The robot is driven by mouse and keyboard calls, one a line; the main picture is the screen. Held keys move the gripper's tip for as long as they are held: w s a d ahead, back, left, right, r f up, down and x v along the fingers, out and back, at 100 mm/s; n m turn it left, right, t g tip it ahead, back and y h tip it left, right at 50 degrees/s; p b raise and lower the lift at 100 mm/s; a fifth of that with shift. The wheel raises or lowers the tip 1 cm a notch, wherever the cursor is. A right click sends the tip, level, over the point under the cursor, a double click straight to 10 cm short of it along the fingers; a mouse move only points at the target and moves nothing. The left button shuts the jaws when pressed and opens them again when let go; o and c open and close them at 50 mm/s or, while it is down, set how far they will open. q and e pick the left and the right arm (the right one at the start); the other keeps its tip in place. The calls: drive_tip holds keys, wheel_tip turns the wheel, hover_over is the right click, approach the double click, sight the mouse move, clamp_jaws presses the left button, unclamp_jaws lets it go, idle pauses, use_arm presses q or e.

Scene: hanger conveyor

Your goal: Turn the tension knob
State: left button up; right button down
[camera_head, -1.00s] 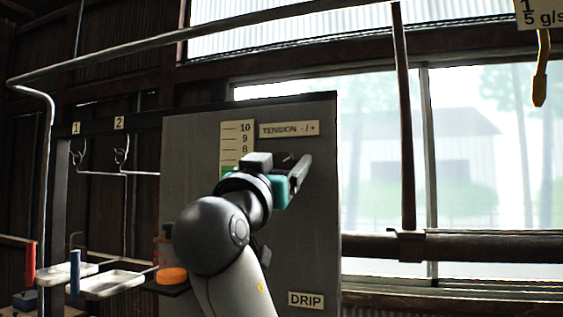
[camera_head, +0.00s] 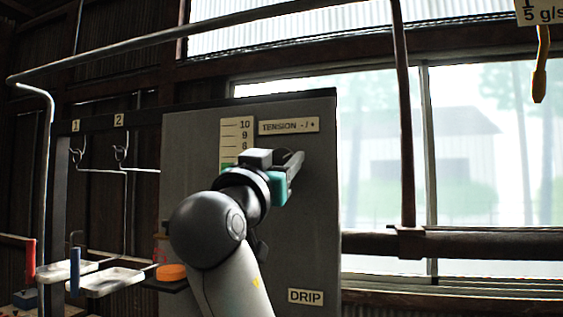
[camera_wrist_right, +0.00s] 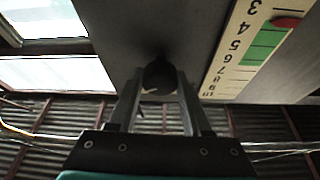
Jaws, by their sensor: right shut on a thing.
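The dark round tension knob (camera_wrist_right: 159,77) sits on the grey panel (camera_head: 200,130) under the "TENSION - / +" label (camera_head: 289,127). My right gripper (camera_wrist_right: 158,84) is shut on the knob, with one finger on each side of it in the right wrist view. In the head view my right gripper (camera_head: 292,165) reaches the panel just below that label and mostly hides the knob. My left gripper is not in view.
A "DRIP" label (camera_head: 306,297) is low on the panel. An orange round part (camera_head: 171,272) and white trays (camera_head: 112,282) stand at the lower left. Hooks hang under tags 1 and 2 (camera_head: 118,121). A pipe rail (camera_head: 230,32) crosses overhead.

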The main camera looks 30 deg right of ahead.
drive_tip(key=shift+f+m+g+h+b, duration=0.15)
drive_tip(key=shift+m+g+h+b, duration=0.3)
drive_tip(key=shift+m+b, duration=0.65)
drive_tip(key=m+g+b, duration=0.1)
drive_tip(key=m+g, duration=0.1)
drive_tip(key=m, duration=0.1)
drive_tip(key=shift+a+m+h, duration=0.1)
drive_tip(key=shift+m+h, duration=0.15)
drive_tip(key=shift+m, duration=0.15)
drive_tip(key=m+g+b, duration=0.1)
drive_tip(key=m, duration=0.2)
drive_tip(key=shift+r+m+g, duration=0.2)
drive_tip(key=shift+m+g, duration=0.45)
drive_tip(key=shift+m, duration=0.65)
drive_tip(key=shift+c, duration=1.7)
unclamp_jaws()
